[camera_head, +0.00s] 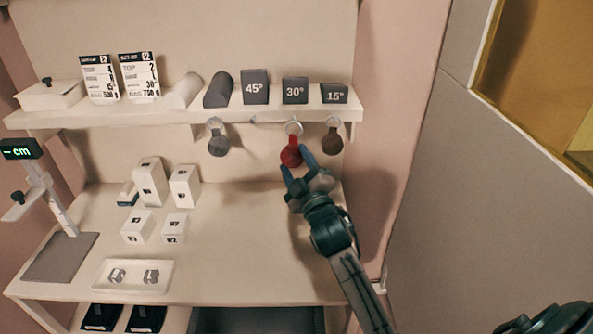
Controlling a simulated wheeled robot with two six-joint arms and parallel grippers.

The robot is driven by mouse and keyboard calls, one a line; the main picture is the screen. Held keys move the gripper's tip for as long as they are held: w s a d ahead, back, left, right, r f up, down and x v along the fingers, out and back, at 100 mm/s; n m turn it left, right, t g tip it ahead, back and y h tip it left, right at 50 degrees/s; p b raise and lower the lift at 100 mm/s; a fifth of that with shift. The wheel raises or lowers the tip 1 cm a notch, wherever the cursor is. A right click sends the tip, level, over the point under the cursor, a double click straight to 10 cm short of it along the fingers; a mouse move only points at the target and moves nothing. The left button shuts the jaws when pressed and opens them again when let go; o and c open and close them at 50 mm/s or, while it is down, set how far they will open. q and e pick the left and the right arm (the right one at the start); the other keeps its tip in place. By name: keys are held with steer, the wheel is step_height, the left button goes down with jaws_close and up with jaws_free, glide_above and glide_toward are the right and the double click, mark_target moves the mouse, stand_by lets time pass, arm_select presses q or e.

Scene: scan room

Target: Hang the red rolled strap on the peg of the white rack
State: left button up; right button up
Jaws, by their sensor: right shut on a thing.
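The red rolled strap (291,154) is just under the front edge of the white shelf, with a pale ring (293,128) at its top. My right gripper (297,165) reaches up from below and is shut on the lower part of the red strap, a blue finger on each side. The white rack (180,122) appears to be the shelf with a row of hanging places under its front edge. The ring covers the place behind it, so I cannot tell whether it is around a peg or in front of it. My left gripper is not in view.
A grey strap (218,140) hangs to the left and a brown one (332,140) close to the right. Angle blocks (295,91) stand on the shelf above. White boxes (150,182) and a tray (133,276) are on the table; its right part is clear.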

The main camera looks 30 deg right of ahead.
steer(key=shift+w+d+f, duration=0.1)
steer(key=shift+w+d, duration=0.1)
steer(key=shift+w, duration=0.3)
steer(key=shift+w+d+b, duration=0.35)
steer(key=shift+w+b, duration=0.15)
steer(key=shift+w, duration=0.2)
steer(key=shift+w+d+f+b, duration=0.2)
steer(key=shift+w+d, duration=0.05)
steer(key=shift+w, duration=0.3)
steer(key=shift+w+d+f+b, duration=0.2)
steer(key=shift+w+d, duration=0.1)
steer(key=shift+w, duration=0.25)
steer(key=shift+w+d+f+b, duration=0.2)
steer(key=shift+w+d, duration=0.05)
steer(key=shift+w, duration=0.3)
steer(key=o, duration=1.1)
steer(key=shift+c, duration=0.2)
steer(key=shift+s+f, duration=0.1)
